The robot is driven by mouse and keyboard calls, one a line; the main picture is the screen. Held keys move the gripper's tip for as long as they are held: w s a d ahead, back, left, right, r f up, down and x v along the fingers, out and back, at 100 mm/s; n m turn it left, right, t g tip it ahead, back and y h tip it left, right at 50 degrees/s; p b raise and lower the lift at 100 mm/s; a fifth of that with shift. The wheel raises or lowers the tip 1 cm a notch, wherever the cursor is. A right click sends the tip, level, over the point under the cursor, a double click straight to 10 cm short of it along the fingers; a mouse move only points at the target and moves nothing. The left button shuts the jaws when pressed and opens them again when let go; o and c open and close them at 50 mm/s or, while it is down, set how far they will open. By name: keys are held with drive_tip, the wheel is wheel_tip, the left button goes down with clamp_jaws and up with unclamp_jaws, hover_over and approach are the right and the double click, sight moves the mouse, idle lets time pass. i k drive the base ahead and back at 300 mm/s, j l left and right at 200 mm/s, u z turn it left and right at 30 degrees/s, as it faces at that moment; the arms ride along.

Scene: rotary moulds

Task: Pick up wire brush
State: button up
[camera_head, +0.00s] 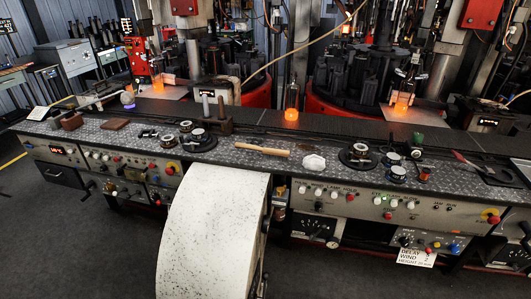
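A tool with a pale wooden handle (263,149) lies flat on the metal console top, near the middle of the view. It looks most like the wire brush, but I cannot make out its bristles. It lies roughly left to right, tilted slightly down to the right. Nothing is gripping it. My gripper is not in view.
The patterned console top (222,153) also holds a crumpled white cloth-like item (314,163), a round dark fixture (358,156), small metal parts and brown blocks (72,121). Buttons and knobs line its front. Glowing orange pieces (291,115) and machinery stand behind.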

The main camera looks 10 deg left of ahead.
sight(270, 154)
drive_tip(key=i+j+u, duration=0.45)
drive_tip(key=i+u, duration=0.15)
drive_tip(key=u, duration=0.15)
